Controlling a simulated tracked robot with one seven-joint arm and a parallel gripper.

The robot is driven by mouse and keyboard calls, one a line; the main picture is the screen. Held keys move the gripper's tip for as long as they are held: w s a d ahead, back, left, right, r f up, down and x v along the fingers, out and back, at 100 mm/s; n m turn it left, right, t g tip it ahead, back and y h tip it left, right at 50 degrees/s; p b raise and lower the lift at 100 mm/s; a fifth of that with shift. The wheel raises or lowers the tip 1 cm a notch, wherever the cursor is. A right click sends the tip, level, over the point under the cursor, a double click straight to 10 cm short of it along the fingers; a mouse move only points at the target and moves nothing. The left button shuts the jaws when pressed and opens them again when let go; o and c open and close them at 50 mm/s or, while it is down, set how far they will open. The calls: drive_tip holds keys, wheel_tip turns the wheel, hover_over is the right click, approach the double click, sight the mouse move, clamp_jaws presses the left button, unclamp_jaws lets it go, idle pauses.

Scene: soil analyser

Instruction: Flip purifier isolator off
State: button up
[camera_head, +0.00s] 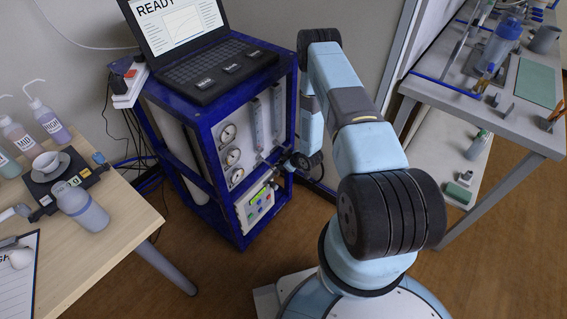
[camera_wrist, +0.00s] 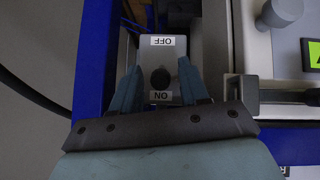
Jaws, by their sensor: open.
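The purifier isolator is a small grey switch box (camera_wrist: 152,58), seen close up in the wrist view. Its OFF label (camera_wrist: 162,41) is at the top and its ON label (camera_wrist: 161,96) at the bottom, both upside down. The dark round-ended lever (camera_wrist: 160,78) shows between them, nearer the ON label. My gripper (camera_wrist: 157,76) is open, with one blue finger on each side of the lever. I cannot tell whether either finger touches it. In the head view I cannot make out the isolator. My arm reaches to the front of the blue-framed analyser (camera_head: 205,120) there.
A blue frame post (camera_wrist: 92,60) stands close left of my gripper, and a pale panel with a knob (camera_wrist: 287,8) close right. A laptop (camera_head: 190,50) sits on the analyser. A wooden table (camera_head: 125,215) is at left and a grey bench (camera_head: 440,95) at right.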

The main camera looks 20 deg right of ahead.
drive_tip(key=shift+w+f, duration=0.1)
clamp_jaws()
idle(0.4)
